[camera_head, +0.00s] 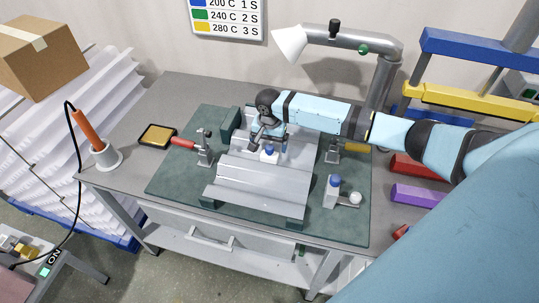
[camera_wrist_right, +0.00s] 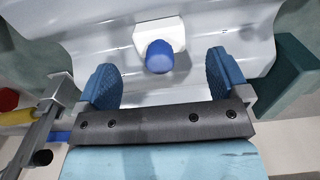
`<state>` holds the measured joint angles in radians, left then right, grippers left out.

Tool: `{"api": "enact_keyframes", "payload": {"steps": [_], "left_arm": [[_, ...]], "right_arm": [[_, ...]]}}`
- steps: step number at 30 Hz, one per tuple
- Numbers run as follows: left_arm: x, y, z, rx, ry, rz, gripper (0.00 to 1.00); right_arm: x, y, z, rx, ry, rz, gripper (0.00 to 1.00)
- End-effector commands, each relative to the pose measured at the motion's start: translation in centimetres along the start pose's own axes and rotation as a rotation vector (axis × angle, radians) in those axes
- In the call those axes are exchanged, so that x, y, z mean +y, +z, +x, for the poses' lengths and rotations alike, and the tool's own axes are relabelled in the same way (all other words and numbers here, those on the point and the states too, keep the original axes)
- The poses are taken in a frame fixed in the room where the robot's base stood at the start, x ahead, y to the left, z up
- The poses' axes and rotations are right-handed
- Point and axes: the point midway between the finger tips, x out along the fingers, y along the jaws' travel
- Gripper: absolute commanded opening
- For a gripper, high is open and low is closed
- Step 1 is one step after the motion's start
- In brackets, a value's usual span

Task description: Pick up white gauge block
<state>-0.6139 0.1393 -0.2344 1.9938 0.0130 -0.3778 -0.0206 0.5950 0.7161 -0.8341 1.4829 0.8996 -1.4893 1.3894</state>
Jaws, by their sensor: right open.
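The white gauge block (camera_head: 268,156) with a blue knob sits on the grey corrugated sheet (camera_head: 262,180) near its upper middle. In the right wrist view the white block (camera_wrist_right: 160,31) and its blue knob (camera_wrist_right: 159,58) show just beyond the fingertips, roughly centred between them. My right gripper (camera_head: 264,140) is over the block in the head view, partly covering it. Its blue-padded fingers stand wide apart and empty in the wrist view (camera_wrist_right: 162,76). I cannot tell the exact height of the fingers above the knob. My left gripper is not in view.
Red-handled (camera_head: 184,143) and yellow-handled (camera_head: 357,148) clamps flank the sheet on the green mat (camera_head: 175,183). A grey lamp-like arm (camera_head: 350,45) rises behind.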

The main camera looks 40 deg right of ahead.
Motion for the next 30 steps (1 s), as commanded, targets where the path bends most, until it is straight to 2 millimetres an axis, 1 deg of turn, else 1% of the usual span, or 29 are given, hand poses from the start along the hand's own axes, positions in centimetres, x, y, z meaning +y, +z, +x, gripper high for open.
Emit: {"api": "enact_keyframes", "payload": {"steps": [6,9,12,17,18,20,21,23,24,25,26,27,30], "left_arm": [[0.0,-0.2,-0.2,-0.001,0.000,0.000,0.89],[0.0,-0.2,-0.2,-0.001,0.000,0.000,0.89],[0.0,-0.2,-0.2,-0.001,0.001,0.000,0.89],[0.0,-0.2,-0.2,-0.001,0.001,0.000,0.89],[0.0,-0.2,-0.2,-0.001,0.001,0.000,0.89],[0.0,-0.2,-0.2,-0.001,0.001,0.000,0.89],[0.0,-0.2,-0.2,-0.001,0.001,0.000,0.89],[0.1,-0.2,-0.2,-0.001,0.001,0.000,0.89],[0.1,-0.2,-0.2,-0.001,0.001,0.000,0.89],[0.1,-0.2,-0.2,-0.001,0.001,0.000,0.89],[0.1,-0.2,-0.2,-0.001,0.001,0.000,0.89],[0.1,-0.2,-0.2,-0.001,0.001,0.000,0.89],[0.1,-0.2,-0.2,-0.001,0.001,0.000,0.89]], "right_arm": [[0.1,-0.2,3.3,-0.001,0.003,-0.001,0.94],[0.1,-0.2,4.3,0.000,0.002,-0.001,0.94],[0.1,-0.2,4.7,0.001,0.001,-0.001,0.94],[0.1,-0.2,4.7,0.001,0.000,-0.001,0.94],[0.1,-0.2,4.7,0.001,0.000,-0.001,0.89],[0.1,-0.2,4.7,0.001,0.001,-0.001,0.75],[0.1,-0.2,4.7,0.001,0.001,-0.001,0.66],[0.1,-0.2,4.7,0.001,0.001,-0.001,0.52],[0.1,-0.2,4.7,0.001,0.001,-0.001,0.43],[0.1,-0.2,4.7,0.001,0.001,-0.001,0.39],[0.1,-0.2,4.7,0.001,0.001,-0.001,0.39],[0.1,-0.2,4.6,0.001,0.000,-0.001,0.35],[0.1,-0.2,4.6,0.001,0.001,-0.001,0.35]]}}
